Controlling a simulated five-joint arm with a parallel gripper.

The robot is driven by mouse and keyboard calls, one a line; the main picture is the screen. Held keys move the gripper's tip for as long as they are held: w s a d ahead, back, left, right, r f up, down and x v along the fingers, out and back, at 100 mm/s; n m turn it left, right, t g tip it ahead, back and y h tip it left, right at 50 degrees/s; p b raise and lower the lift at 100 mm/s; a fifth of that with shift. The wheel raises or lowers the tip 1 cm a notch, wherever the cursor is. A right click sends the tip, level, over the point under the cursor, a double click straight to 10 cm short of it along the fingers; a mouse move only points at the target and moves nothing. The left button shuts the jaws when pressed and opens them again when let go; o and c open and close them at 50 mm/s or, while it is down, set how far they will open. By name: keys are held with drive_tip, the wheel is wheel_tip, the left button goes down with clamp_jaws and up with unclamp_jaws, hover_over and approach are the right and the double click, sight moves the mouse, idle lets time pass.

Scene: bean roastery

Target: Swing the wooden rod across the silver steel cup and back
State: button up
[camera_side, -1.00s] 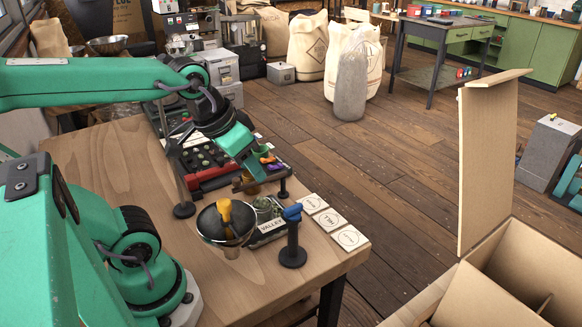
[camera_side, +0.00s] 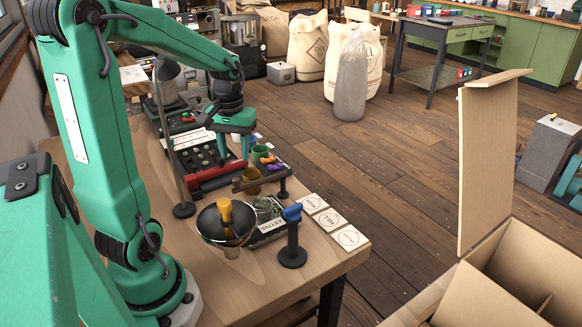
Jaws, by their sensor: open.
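My gripper (camera_side: 234,152) is open and empty, pointing down behind the bar, near the black panel. It is apart from the bar and the silver cup.
A green cup (camera_side: 259,153) is behind the bar. A thin lamp stand (camera_side: 180,170) rises at left. Labelled tiles (camera_side: 330,219) lie along the right edge.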

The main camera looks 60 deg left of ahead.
sight(236, 179)
drive_tip(key=shift+a+f, duration=0.2)
drive_tip(key=shift+a, duration=0.2)
drive_tip(key=shift+f, duration=0.15)
drive_tip(key=shift+f, duration=3.8)
clamp_jaws()
